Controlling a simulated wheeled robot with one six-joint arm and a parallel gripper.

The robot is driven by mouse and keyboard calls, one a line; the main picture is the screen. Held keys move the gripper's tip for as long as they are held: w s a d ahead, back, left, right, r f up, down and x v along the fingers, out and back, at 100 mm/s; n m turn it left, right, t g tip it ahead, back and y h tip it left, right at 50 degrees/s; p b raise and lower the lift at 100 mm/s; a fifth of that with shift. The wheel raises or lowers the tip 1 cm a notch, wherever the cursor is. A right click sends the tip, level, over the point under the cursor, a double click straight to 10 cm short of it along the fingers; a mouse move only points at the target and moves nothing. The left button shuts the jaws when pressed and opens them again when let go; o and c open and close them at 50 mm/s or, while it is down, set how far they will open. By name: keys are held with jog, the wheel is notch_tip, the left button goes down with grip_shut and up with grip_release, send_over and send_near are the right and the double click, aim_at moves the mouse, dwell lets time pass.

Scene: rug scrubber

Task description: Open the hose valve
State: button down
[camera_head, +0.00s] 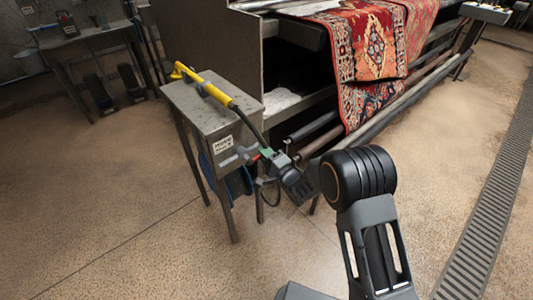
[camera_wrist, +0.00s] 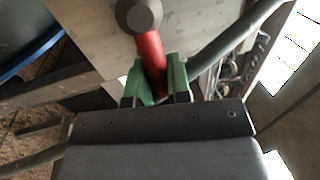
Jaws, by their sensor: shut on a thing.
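The hose valve has a red lever (camera_wrist: 150,55) with a grey round hub (camera_wrist: 140,14) at its far end in the wrist view. In the head view the lever (camera_head: 266,153) is a small red spot at the front of a metal stand. My gripper (camera_wrist: 158,85) has green fingertips, which stand on both sides of the red lever and are shut on it. My gripper also shows in the head view (camera_head: 266,154), beside the stand's front right edge. The lever's near end is hidden between the fingers.
The metal stand (camera_head: 190,103) carries a yellow spray wand (camera_head: 207,88) with a dark hose and a white label (camera_head: 222,144). A blue hose reel (camera_head: 237,184) sits underneath. A machine with a red patterned rug (camera_head: 365,45) stands behind. The floor (camera_head: 110,215) at left is clear.

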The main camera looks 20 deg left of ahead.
jog(key=c, duration=1.3)
grip_release()
jog(key=shift+s+a+f, duration=0.1)
jog(key=shift+s+f, duration=0.1)
jog(key=shift+c, duration=0.2)
jog(key=shift+o, duration=1.2)
jog(key=shift+w+r, duration=0.1)
jog(key=shift+w, duration=0.05)
jog(key=shift+d, duration=0.25)
jog(key=p+v, duration=0.1)
jog(key=v, duration=1.2)
jog(key=shift+d+p, duration=0.2)
jog(key=shift+p, duration=0.1)
jog(key=b+v, duration=0.2)
jog(key=v, duration=0.7)
